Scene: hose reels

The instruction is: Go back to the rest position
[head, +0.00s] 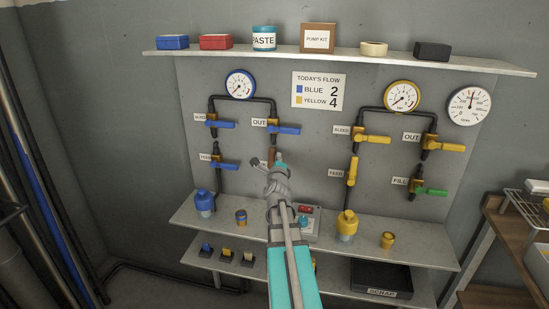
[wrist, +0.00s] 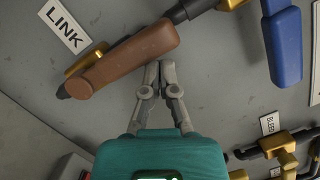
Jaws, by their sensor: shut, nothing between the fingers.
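My gripper (wrist: 158,68) is shut and empty in the wrist view. Its fingertips are close to the right end of a brown lever (wrist: 128,58) on a brass valve, beside a LINK label (wrist: 65,25). I cannot tell whether they touch. In the head view, my arm reaches up to the wall panel, and the teal gripper body (head: 281,162) is in front of the LINK valve. The brown lever (head: 272,153) is partly hidden there, and the fingers are not clearly visible. A blue lever (wrist: 285,45) is at the upper right of the wrist view.
The panel has blue levers (head: 222,164) at left, yellow levers (head: 352,171) and a green lever (head: 432,191) at right. A wooden rack (head: 510,235) stands at right.

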